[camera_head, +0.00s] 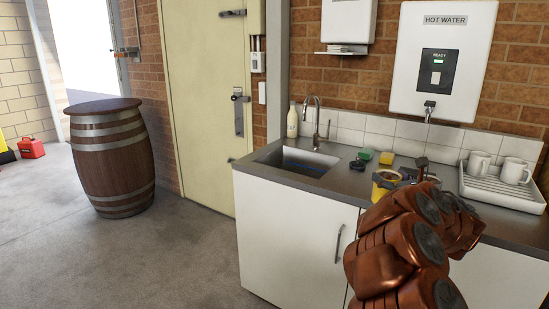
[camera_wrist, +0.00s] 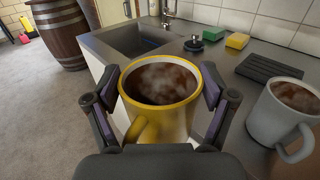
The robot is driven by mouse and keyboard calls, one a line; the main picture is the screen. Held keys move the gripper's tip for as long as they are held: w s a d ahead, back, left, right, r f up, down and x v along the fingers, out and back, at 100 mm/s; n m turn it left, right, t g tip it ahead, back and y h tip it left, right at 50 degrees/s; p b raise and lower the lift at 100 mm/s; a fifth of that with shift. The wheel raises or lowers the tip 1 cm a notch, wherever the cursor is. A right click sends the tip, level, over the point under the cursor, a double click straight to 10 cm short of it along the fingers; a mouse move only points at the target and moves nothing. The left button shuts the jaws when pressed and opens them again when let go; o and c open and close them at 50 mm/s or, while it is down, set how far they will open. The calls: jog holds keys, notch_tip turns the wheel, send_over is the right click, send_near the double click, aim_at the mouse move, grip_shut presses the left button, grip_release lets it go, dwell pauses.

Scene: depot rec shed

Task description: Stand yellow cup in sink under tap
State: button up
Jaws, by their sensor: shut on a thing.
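The yellow cup (camera_wrist: 160,118) is upright between the two fingers of my gripper (camera_wrist: 160,88), which is shut on it. The cup holds steaming brown liquid nearly to the rim, and its handle points toward my wrist. In the head view the cup (camera_head: 381,190) is at the counter's front edge, right of the sink, partly hidden by my gripper (camera_head: 398,178). I cannot tell whether its base touches the counter. The sink (camera_head: 291,168) is left of the cup, beyond it in the wrist view (camera_wrist: 120,38). The tap (camera_head: 318,117) rises behind the sink.
A white mug (camera_wrist: 283,122) of brown liquid stands close to my gripper's right. A dark round item (camera_wrist: 193,44), green sponge (camera_wrist: 209,33) and yellow sponge (camera_wrist: 237,40) lie right of the sink. A drying rack (camera_head: 500,188) with white mugs is at the right.

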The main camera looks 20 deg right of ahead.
jog(key=w+a+r+y+p, duration=0.1)
jog(key=w+a+r+p, duration=0.15)
jog(key=w+a, duration=0.65)
jog(key=w+a+r+p, duration=0.25)
jog(key=w+a, duration=0.35)
jog(key=a, duration=0.6)
jog(key=w+a+p, duration=0.2)
jog(key=a, duration=0.9)
jog(key=w+a+r+n+y+p, duration=0.1)
jog(key=a+p, duration=0.2)
jog(key=a, duration=0.8)
jog(key=shift+w+a+n+y+p, duration=0.3)
jog(key=shift+w+p, duration=0.05)
jog(key=shift+w, duration=0.05)
